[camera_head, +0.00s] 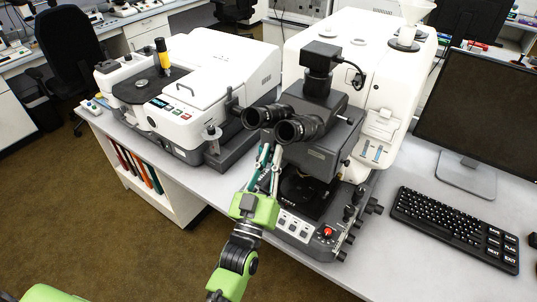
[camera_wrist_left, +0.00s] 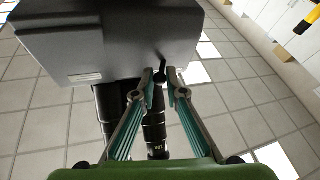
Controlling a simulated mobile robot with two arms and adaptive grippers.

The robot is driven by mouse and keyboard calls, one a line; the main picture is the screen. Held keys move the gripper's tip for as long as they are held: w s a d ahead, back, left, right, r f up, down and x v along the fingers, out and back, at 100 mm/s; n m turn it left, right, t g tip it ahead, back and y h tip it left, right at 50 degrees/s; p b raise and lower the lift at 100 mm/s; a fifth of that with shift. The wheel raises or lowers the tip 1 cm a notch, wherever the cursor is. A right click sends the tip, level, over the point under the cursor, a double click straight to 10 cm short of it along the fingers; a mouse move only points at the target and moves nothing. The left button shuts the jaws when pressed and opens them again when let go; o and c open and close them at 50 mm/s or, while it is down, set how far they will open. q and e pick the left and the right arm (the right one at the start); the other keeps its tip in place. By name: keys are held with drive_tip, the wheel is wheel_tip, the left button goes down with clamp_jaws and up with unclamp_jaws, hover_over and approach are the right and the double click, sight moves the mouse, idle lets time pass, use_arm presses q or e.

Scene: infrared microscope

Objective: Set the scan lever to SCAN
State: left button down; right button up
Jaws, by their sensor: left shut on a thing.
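The infrared microscope (camera_head: 318,145) stands on the bench, with a black binocular head (camera_head: 287,122) and a pale body behind. My left gripper (camera_head: 269,152) reaches up just below the eyepieces. In the left wrist view its fingertips (camera_wrist_left: 164,80) close on a small dark lever with a rounded knob (camera_wrist_left: 159,76), which I take to be the scan lever. The lever's thin stem comes from beside the grey microscope housing (camera_wrist_left: 115,45). In the head view the gripper and eyepieces hide the lever. No SCAN marking is readable. My right gripper is not in view.
The eyepieces are very close to my left fingers. A control panel with a red knob (camera_head: 327,232) is right of my gripper. A white instrument (camera_head: 200,85) stands left; a keyboard (camera_head: 455,228) and monitor (camera_head: 480,110) are right. Open floor (camera_head: 120,235) lies at front left.

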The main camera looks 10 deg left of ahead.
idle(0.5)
use_arm(q)
drive_tip(key=c, duration=2.3)
unclamp_jaws()
drive_tip(key=shift+d, duration=0.1)
drive_tip(key=v, duration=1.2)
drive_tip(key=shift+d, duration=0.1)
